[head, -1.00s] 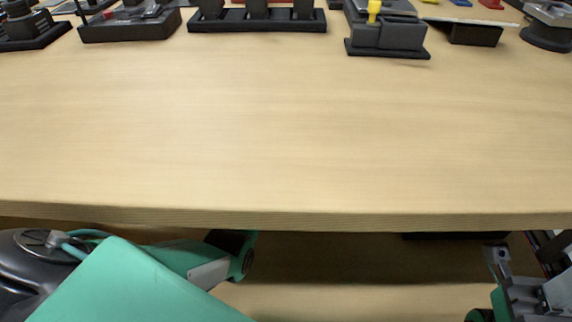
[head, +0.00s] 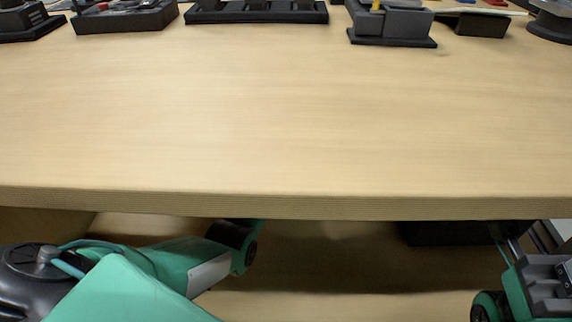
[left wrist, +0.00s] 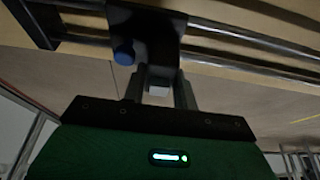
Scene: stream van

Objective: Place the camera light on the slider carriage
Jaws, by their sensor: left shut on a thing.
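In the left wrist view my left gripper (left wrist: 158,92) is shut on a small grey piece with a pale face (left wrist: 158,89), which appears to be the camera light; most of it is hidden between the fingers. Directly beyond the fingertips is a dark block with a blue knob (left wrist: 123,53), which looks like the slider carriage (left wrist: 150,32). It sits across two metal rails (left wrist: 255,38). I cannot tell whether the held piece touches the block. In the head view my left arm runs below the table edge and its gripper is hidden. My right gripper's fingers are not visible.
The wooden table (head: 280,110) is bare across its front and middle. Along the far edge stand a black slotted rack (head: 257,14), a grey box on a base (head: 392,25) and a dark tray (head: 125,17). The table's front edge lies above both my arms.

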